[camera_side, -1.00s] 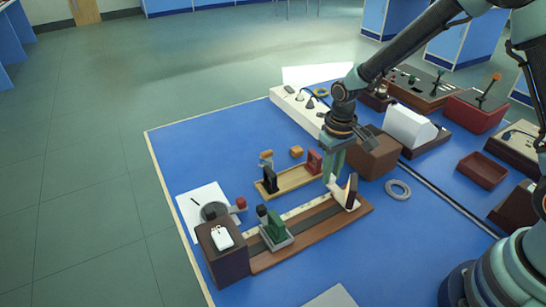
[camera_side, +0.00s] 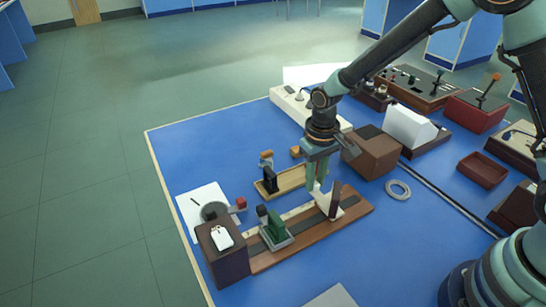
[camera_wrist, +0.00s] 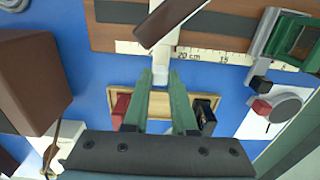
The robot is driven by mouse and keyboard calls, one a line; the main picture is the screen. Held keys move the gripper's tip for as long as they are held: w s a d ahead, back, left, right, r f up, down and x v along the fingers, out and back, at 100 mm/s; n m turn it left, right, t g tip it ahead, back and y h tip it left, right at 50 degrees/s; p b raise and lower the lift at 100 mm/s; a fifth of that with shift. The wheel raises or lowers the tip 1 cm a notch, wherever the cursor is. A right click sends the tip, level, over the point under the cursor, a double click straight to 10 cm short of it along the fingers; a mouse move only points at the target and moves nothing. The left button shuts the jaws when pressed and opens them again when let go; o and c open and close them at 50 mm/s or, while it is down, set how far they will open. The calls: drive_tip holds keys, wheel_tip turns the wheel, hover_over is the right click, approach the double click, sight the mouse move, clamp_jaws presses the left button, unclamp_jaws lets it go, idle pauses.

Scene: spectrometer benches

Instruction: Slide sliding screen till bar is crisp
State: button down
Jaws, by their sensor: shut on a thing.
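The sliding screen (camera_side: 335,200), a brown upright plate on a white carriage, stands on the wooden bench rail (camera_side: 358,208) toward its right end. My gripper (camera_side: 317,187) is shut on the carriage's pale tab on the far side of the rail. In the wrist view my green fingers (camera_wrist: 160,76) close on that tab, and the brown screen (camera_wrist: 170,18) is near the 20 cm mark of the scale (camera_wrist: 215,56). A green lens holder (camera_side: 276,230) stands left of the screen. The bar's image on the screen cannot be seen from here.
A dark box (camera_side: 222,262) with a white top plate stands at the rail's left end. Behind the rail is a wooden tray (camera_side: 286,181) with small parts. A brown box (camera_side: 373,158) and a grey ring (camera_side: 398,190) lie to the right.

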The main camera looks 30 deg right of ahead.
drive_tip(key=shift+a, duration=0.4)
drive_tip(key=c, duration=0.7)
unclamp_jaws()
wheel_tip(320, 180, up, 12)
drive_tip(key=shift+r, duration=0.1)
